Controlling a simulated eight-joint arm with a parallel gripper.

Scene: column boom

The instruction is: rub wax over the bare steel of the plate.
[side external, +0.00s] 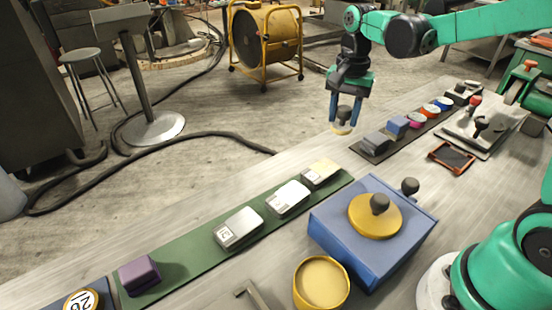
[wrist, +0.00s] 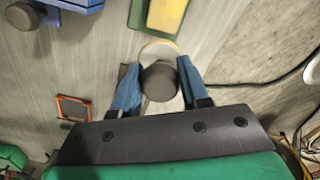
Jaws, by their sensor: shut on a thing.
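My gripper (side external: 345,112) is shut on a round applicator with a dark knob (wrist: 160,80). Its pale disc-shaped pad (side external: 341,130) hangs below the fingers, and the pad's rim shows in the wrist view (wrist: 158,48). The pad appears held above the bench's far edge, between the green mat and the dark mat. A pale grey plate (side external: 462,128), apparently the steel one, lies at the right with a dark-handled clamp (side external: 481,124) on it. An open yellow tin (side external: 321,284) with pale yellow contents, perhaps wax, stands at the front.
A blue box (side external: 335,225) with a yellow knobbed lid stands mid-bench. Several blocks lie on the green mat (side external: 190,249). The dark mat (side external: 372,152) holds blocks and coloured discs. An orange-framed dark pad (side external: 451,157) lies before the plate.

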